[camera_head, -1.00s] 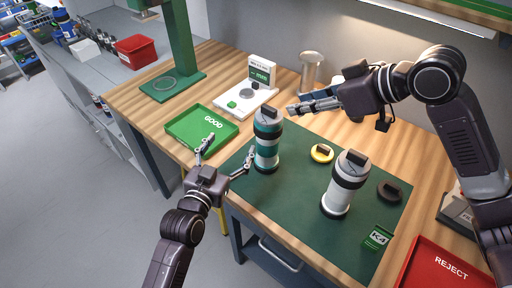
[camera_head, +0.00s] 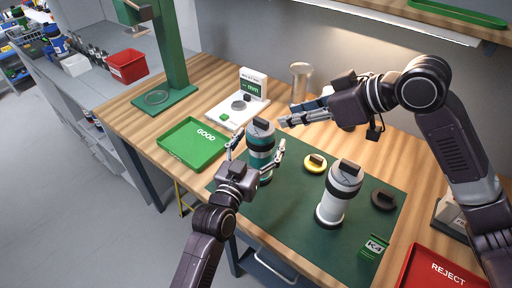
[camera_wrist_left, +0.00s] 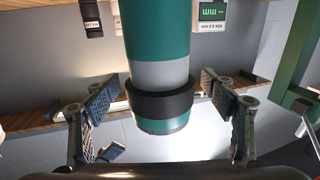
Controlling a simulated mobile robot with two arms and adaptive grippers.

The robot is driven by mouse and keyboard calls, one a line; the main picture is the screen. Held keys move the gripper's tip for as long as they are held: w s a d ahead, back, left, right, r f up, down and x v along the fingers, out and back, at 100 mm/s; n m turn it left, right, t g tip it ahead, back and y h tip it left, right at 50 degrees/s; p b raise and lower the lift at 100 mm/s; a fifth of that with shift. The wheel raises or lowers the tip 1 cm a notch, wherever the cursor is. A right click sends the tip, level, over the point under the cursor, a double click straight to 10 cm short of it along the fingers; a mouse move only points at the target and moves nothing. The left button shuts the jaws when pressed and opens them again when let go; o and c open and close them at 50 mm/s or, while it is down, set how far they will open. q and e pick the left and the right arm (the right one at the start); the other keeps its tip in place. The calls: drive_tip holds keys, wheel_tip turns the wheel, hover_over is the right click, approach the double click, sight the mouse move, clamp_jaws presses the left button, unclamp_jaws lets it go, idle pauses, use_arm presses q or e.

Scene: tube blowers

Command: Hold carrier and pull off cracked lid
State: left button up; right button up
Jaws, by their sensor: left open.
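A teal carrier (camera_head: 262,160) with grey and dark bands stands upright on the green mat (camera_head: 290,222). Its dark lid with a raised grip (camera_head: 261,126) is on top; I cannot make out a crack. My left gripper (camera_head: 259,146) is open, with one finger on each side of the teal carrier. In the left wrist view the carrier (camera_wrist_left: 160,45) lies between the spread fingers, with gaps on both sides. My right gripper (camera_head: 284,122) is just right of the lid, apart from it and empty; its finger opening is unclear.
A white and grey carrier (camera_head: 332,205) stands to the right. A yellow lid (camera_head: 315,163) and a dark lid (camera_head: 383,199) lie on the mat. A green GOOD tray (camera_head: 194,143) is at left, a red REJECT tray (camera_head: 435,269) at lower right. A K4 card (camera_head: 374,247) stands in front.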

use_arm(q)
drive_tip(key=c, duration=1.4)
drive_tip(key=shift+c, duration=0.2)
idle(0.3)
